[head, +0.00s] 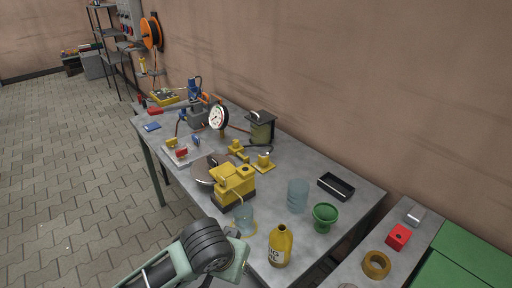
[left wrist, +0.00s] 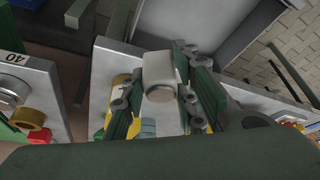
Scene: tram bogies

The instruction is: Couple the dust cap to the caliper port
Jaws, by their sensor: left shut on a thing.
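A yellow block-shaped caliper (head: 233,186) stands on the grey workbench, with raised parts on its top. I cannot make out which of these is the port. My left arm comes in at the bottom of the head view, in front of the caliper, and its fingertips cannot be made out there. In the left wrist view my left gripper (left wrist: 160,90) is shut on a pale beige-grey round piece (left wrist: 160,72), which looks like the dust cap. Its far side is hidden. My right gripper is not in view.
A yellow bottle (head: 281,246), a green cup (head: 325,217), a clear beaker (head: 298,195) and a black tray (head: 336,186) stand right of the caliper. A gauge (head: 218,118) and a dark canister (head: 261,127) stand behind it. A side table holds a red block (head: 398,236) and a brass ring (head: 376,265).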

